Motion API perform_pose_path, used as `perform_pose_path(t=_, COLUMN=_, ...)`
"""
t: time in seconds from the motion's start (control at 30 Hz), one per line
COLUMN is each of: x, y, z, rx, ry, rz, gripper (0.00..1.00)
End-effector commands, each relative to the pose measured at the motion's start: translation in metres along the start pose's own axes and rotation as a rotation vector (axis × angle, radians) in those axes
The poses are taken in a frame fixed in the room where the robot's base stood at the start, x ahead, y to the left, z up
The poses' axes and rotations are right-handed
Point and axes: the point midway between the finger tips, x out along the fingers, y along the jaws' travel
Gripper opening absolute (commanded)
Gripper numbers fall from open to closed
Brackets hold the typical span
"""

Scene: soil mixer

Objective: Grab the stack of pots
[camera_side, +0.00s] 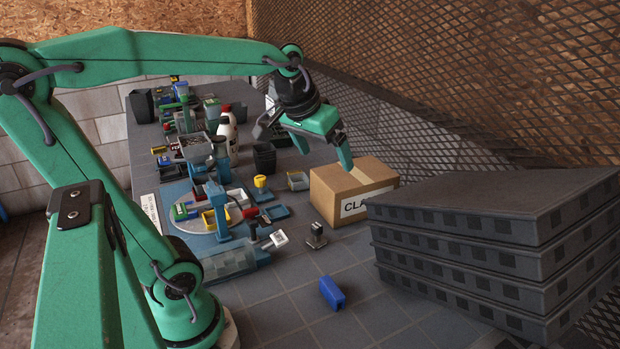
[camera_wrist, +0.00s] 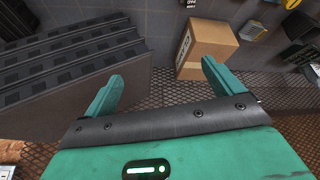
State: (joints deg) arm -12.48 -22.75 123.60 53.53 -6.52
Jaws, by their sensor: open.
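My gripper (camera_side: 305,146) is open and empty, high above the table near the mesh wall. One green finger hangs in front of the cardboard box in the side view. In the wrist view my gripper (camera_wrist: 160,84) has both fingers spread wide with nothing between them. A dark grey pot shape (camera_side: 264,159), which may be the stack of pots, stands on the table left of the box. Another dark pot-like container (camera_side: 142,106) stands at the far left end. I cannot tell how many pots are nested in either.
A cardboard box (camera_side: 352,188) stands below my gripper; it also shows in the wrist view (camera_wrist: 212,47). Stacked black trays (camera_side: 490,245) fill the right. A blue turntable machine (camera_side: 215,210) and white bottles (camera_side: 227,135) stand left. A blue block (camera_side: 332,293) lies in front.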

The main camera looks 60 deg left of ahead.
Motion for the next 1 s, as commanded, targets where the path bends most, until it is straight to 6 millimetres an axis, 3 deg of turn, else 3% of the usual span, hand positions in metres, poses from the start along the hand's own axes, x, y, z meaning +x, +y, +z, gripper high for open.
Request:
perform_pose_path(t=0.2, x=0.015, y=-0.035, z=-0.054, rx=-0.152, ry=-0.019, rz=-0.049, gripper=0.92)
perform_pose_path(t=0.5, x=0.043, y=-0.098, z=-0.115, rx=-0.355, ry=-0.035, rz=-0.110, gripper=0.92)
perform_pose_path(t=0.8, x=0.082, y=-0.180, z=-0.157, rx=-0.559, ry=-0.048, rz=-0.169, gripper=0.92)
perform_pose_path(t=1.0, x=0.110, y=-0.244, z=-0.171, rx=-0.696, ry=-0.054, rz=-0.208, gripper=0.92)
